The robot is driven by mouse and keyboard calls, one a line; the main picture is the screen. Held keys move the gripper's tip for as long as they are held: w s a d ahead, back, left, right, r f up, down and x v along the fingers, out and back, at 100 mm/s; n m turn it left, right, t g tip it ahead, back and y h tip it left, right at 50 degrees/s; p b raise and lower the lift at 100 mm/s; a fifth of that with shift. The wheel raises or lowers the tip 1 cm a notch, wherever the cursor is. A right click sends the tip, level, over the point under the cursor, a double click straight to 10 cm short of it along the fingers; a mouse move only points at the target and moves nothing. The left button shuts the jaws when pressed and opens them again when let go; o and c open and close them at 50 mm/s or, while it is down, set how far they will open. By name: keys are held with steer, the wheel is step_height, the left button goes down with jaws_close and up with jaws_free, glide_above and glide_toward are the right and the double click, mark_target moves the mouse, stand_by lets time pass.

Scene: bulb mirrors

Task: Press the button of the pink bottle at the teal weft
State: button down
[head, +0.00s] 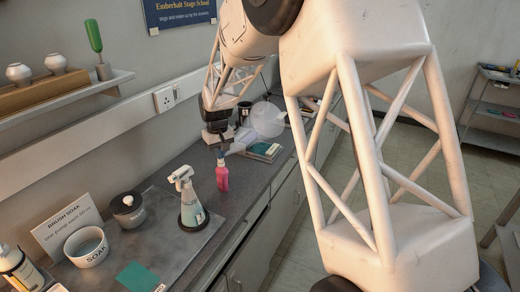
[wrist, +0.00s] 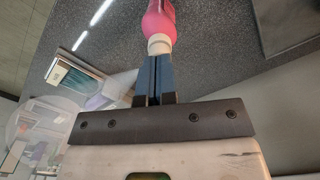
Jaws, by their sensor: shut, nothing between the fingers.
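The pink bottle (head: 222,177) stands upright on the dark counter, with a pale top. In the wrist view the pink bottle (wrist: 159,18) shows its whitish top just beyond my fingertips. My gripper (head: 217,143) is shut and empty, pointing down right over the bottle's top. In the wrist view my gripper (wrist: 154,62) has its blue-grey fingers together. I cannot tell whether the tips touch the top. A flat teal-topped item (head: 264,148) lies on the counter just right of the bottle. A teal square (head: 137,277) lies at the front. I cannot tell which is the weft.
A pump bottle with a pale head (head: 190,205) stands nearer on a grey mat. A dark jar (head: 128,210), a white SOAK bowl (head: 87,247) and a sign (head: 67,223) stand left. A clear round thing (head: 266,119) is behind the gripper. The counter's front edge is close on the right.

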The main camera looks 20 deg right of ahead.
steer(key=shift+f, duration=0.15)
steer(key=shift+r, duration=1.55)
steer(key=shift+f, duration=1.15)
steer(key=shift+f, duration=0.4)
steer(key=shift+r, duration=1.5)
steer(key=shift+r, duration=0.15)
steer(key=shift+r, duration=2.9)
